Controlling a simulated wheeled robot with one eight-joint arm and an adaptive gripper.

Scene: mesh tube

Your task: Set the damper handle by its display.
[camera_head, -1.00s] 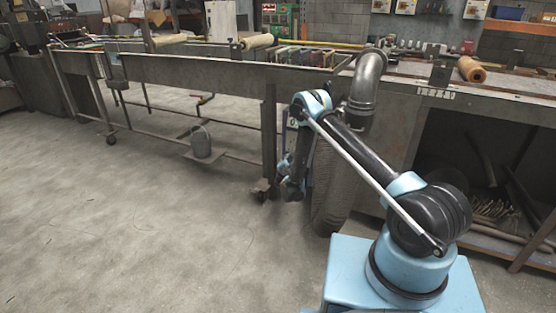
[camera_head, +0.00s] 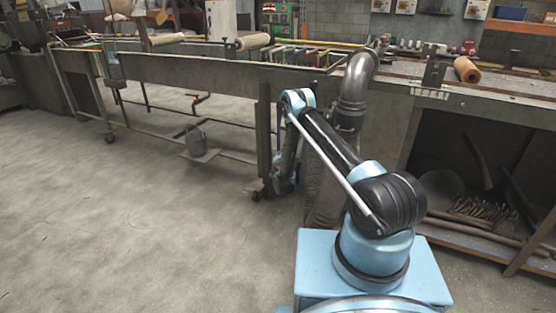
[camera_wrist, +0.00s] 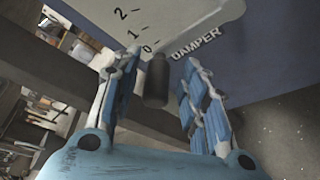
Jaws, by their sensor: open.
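In the wrist view a pale panel (camera_wrist: 185,12) carries the marks 0, 1 and 2 and the word DAMPER. A dark cylindrical handle (camera_wrist: 157,82) stands between my gripper's fingers, near the 0 mark. My gripper (camera_wrist: 158,72) is open, with one blue-padded finger on each side of the handle and gaps showing at both sides. No separate display is readable in these views.
A grey metal duct (camera_head: 354,85) rises beside my arm and bends at the top. The long workbench (camera_head: 220,72) runs behind it. A bucket (camera_head: 196,138) stands on a low shelf under the bench. The floor at left is clear.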

